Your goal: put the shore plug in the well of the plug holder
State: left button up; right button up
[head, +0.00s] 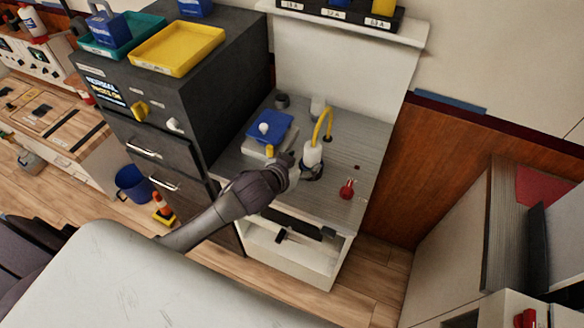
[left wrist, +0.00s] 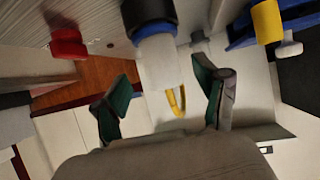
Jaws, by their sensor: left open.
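The shore plug appears to be the upright white cylinder (head: 313,154) with a yellow cable arching from its top, on the grey counter. In the left wrist view the white body (left wrist: 162,62) shows a blue collar and a dark end. My left gripper (head: 293,168) is beside its left side. In the left wrist view my left gripper (left wrist: 163,76) is open, its fingers on either side of the white body; I cannot tell whether they touch it. I cannot tell which item is the plug holder; a dark round cup (head: 282,100) stands at the counter's back. My right gripper is not in view.
A blue item with a white knob (head: 270,125) sits left of the plug, with a yellow knob (head: 269,151) in front. A red item (head: 347,188) lies to the right. A white cup (head: 317,106) stands behind. A dark cabinet (head: 180,90) borders the counter's left.

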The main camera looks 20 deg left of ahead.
pick_arm(q)
jog(key=v, duration=0.5)
jog(key=shift+s+r, duration=0.2)
jog(key=shift+s, duration=0.05)
